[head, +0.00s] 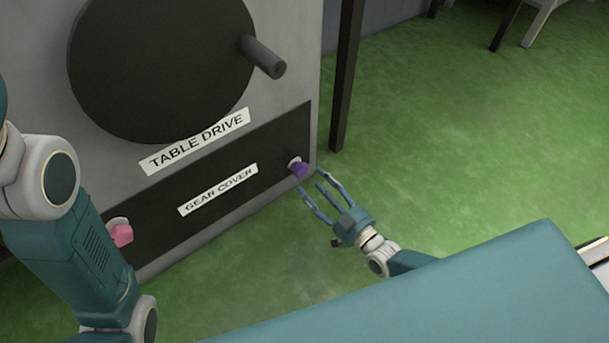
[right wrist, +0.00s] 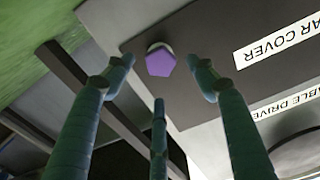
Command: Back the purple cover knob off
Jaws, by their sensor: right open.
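The purple cover knob (head: 299,168) sits at the right end of the dark gear cover panel (head: 220,176), below the TABLE DRIVE label. My right gripper (head: 314,183) is just in front of the knob, fingers spread and pointing at it. In the right wrist view the purple knob (right wrist: 160,63) lies between and beyond the open fingertips (right wrist: 160,75), with no finger clearly touching it. A pink knob (head: 121,233) sits at the left end of the same panel. My left arm covers part of that side, and its gripper is out of view.
A large dark disc (head: 150,65) with a protruding handle (head: 263,57) is above the panel. A dark upright post (head: 345,80) stands to the right of the grey housing. Green floor (head: 450,130) is open at the right.

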